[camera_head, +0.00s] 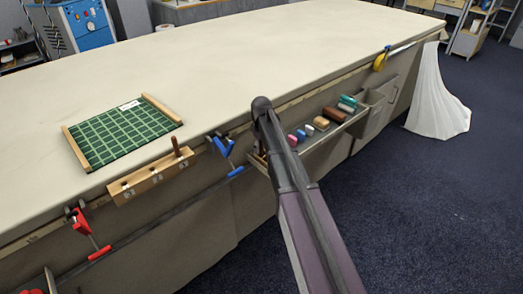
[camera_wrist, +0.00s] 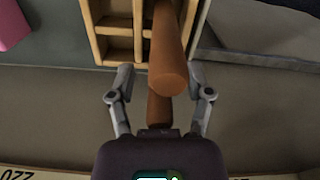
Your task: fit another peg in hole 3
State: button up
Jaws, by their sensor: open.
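In the wrist view my gripper (camera_wrist: 160,82) is open, with one finger on each side of brown wooden pegs. One peg (camera_wrist: 168,55) shows its round end close to the camera. Another brown peg piece (camera_wrist: 160,110) lies lower between the fingers; whether either finger touches it I cannot tell. A pale wooden compartment box (camera_wrist: 121,45) is at the top. In the head view the wooden hole block (camera_head: 150,178) hangs at the table's front edge, with a brown peg (camera_head: 177,148) standing in its right end. The hole numbers are too small to read surely. My arm hides the gripper there.
A green grid mat (camera_head: 120,132) lies on the cloth table (camera_head: 230,60). A blue clamp (camera_head: 223,148) and a red clamp (camera_head: 86,232) grip the front edge. A tray (camera_head: 335,130) with several coloured objects hangs right of my arm. A pink object (camera_wrist: 14,25) shows in the wrist view.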

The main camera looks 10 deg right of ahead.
jog(key=shift+c, duration=0.3)
grip_shut()
jog(key=shift+r, duration=0.15)
notch_tip(320, 180, up, 10)
jog(key=p, duration=1)
dwell(0.8)
